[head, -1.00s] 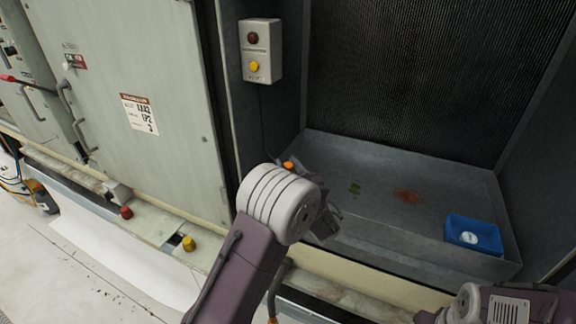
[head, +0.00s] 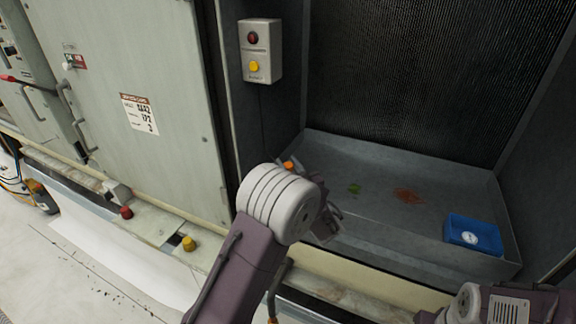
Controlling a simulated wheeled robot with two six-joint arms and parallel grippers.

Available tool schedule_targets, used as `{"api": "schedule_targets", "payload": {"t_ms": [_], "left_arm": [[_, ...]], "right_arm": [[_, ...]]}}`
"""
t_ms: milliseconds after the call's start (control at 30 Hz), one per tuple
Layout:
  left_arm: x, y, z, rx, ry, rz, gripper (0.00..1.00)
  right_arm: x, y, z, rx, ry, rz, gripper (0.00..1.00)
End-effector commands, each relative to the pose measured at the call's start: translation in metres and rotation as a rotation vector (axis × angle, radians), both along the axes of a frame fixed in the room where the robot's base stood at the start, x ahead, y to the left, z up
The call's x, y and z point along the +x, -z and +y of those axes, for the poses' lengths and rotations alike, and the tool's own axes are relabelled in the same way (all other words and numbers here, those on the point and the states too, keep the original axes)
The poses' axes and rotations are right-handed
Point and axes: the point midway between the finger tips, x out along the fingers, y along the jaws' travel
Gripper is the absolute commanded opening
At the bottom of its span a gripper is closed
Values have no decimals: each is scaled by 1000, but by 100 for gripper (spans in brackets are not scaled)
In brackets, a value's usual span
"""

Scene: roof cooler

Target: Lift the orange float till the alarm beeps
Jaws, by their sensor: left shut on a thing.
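The orange float (head: 288,165) shows as a small orange piece at the left end of the grey metal tray (head: 440,170). My left gripper (head: 297,172) is at the float and shut on it; my white wrist hides most of the fingers and the float's lower part. The alarm box (head: 261,50) is a light grey case on the post above, with a dark red lamp (head: 253,38) and a yellow button (head: 254,66). A thin dark cable hangs down from it. Of my right arm only a part shows at the lower right; its gripper is out of view.
A blue square tub (head: 473,235) with a round white thing (head: 469,238) stands at the tray's right. Green (head: 354,188) and reddish (head: 408,195) stains mark the tray floor. A dark finned panel (head: 430,70) rises behind. A red knob (head: 126,212) and a yellow knob (head: 189,243) sit on the left ledge.

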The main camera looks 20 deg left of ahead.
Motion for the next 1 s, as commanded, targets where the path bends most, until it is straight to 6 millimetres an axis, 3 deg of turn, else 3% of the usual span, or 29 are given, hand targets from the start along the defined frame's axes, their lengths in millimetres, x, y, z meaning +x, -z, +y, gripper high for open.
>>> {"api": "schedule_targets", "payload": {"t_ms": [333, 567, 800, 833, 900, 1000], "left_arm": [[0, 0, 0, -1, 0, 1, 0], [0, -25, 0, -1, 0, -1, 0], [0, -24, 0, 0, 0, 0, 0], [0, -24, 0, 0, 0, 0, 36], [0, -24, 0, 0, 0, 0, 52], [0, -24, 0, 0, 0, 0, 52]], "right_arm": [[0, 0, 0, 0, 0, 0, 45], [0, -11, 0, 0, 0, 0, 45], [0, -9, 0, 0, 0, 0, 45], [0, -9, 0, 0, 0, 0, 45], [0, -9, 0, 0, 0, 0, 45], [0, -9, 0, 0, 0, 0, 45]]}}
